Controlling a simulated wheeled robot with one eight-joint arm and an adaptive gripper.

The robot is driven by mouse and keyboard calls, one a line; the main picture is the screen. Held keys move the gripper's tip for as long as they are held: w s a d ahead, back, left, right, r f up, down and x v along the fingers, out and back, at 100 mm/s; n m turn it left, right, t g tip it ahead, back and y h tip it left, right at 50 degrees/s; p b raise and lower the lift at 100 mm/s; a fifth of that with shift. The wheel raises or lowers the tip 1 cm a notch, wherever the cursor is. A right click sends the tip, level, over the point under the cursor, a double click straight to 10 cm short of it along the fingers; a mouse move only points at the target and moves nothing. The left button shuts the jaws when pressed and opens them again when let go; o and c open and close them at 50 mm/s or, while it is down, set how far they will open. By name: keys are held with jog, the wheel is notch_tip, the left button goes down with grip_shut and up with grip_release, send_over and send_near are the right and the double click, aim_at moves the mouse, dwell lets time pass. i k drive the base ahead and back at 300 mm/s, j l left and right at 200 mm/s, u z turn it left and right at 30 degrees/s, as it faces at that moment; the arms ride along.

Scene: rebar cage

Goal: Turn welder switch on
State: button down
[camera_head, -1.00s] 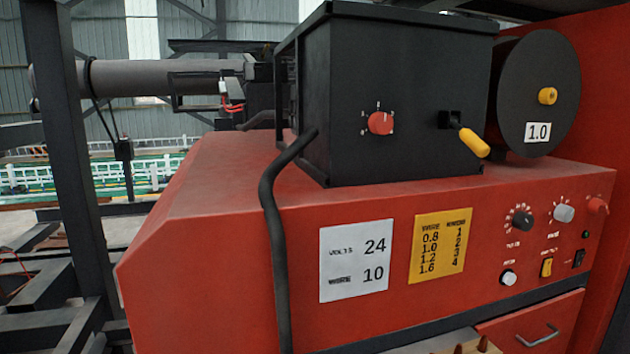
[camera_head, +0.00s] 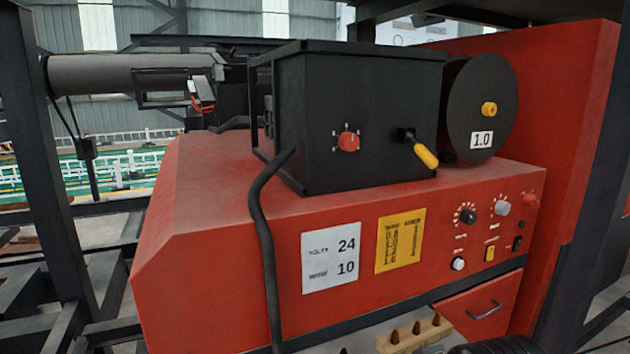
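The welder (camera_head: 215,235) is a large red machine filling the middle of the head view. On the right of its front panel is a small black rocker switch (camera_head: 517,243); it is too small to tell its position. A yellow switch (camera_head: 490,253) sits just left of it. Near them are a white button (camera_head: 458,263), a black knob (camera_head: 467,215), a grey knob (camera_head: 501,208) and a red knob (camera_head: 530,200). My gripper is not in view. A dark rounded shape shows at the bottom edge below the drawer; I cannot tell what it is.
A black wire feeder box (camera_head: 360,120) with a yellow-handled lever (camera_head: 425,155) and a spool marked 1.0 (camera_head: 480,108) stand on top. A drawer (camera_head: 482,308) sits below the switches. A thick black cable (camera_head: 265,245) hangs down the front. Dark frame posts (camera_head: 45,160) stand at left.

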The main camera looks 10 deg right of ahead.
aim_at(530, 201)
jog(key=z, duration=1.25)
